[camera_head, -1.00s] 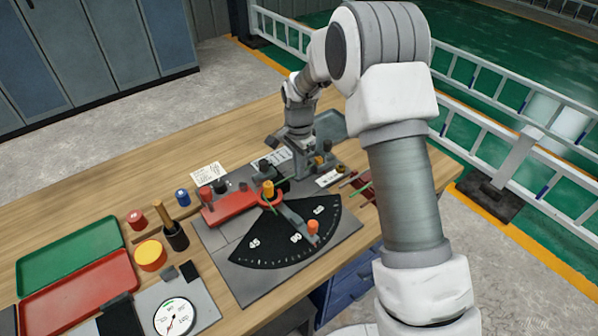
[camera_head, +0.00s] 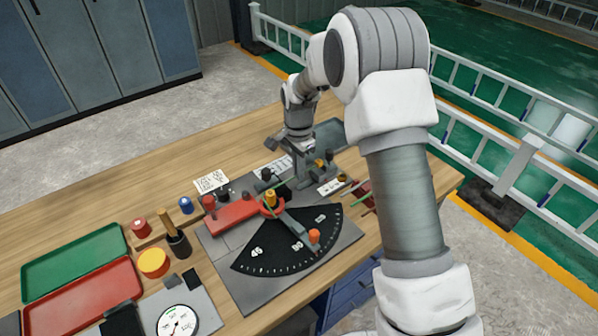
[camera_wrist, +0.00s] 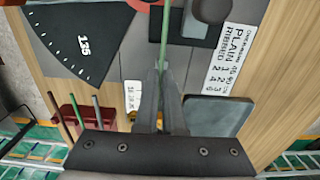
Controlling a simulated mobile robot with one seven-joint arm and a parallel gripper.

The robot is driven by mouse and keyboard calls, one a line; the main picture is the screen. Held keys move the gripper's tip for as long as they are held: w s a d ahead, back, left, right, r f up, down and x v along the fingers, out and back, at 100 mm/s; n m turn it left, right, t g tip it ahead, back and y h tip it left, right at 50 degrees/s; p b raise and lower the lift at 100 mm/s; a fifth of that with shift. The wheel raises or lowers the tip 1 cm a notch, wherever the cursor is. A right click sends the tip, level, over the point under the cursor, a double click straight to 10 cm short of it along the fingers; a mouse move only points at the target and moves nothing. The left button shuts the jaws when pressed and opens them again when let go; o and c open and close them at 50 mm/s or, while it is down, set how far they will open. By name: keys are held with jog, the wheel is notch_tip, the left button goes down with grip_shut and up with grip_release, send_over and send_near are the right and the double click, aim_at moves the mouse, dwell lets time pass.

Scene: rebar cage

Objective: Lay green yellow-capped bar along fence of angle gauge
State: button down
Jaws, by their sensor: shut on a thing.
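My gripper (camera_wrist: 163,95) is shut on a thin green bar (camera_wrist: 165,40), which runs up out of the top of the wrist view. Its yellow cap cannot be made out for certain. In the head view the bar (camera_head: 279,187) is a short green line near the gauge pivot, and my gripper is partly hidden among the fittings behind it. The angle gauge (camera_head: 290,250) is a black fan-shaped scale on a grey plate. A red fence (camera_head: 230,215) runs left from its pivot, and a grey swing arm (camera_head: 296,224) with an orange knob lies over the scale.
A red rack with other bars (camera_wrist: 70,115) stands at the gauge's right. A printed card (camera_wrist: 232,55) and a grey tray (camera_wrist: 218,117) lie nearby. Green (camera_head: 75,255) and red (camera_head: 80,300) trays, a dial (camera_head: 177,321) and several knobs fill the left bench.

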jog(key=shift+r+p, duration=1.55)
jog(key=shift+r, duration=1.25)
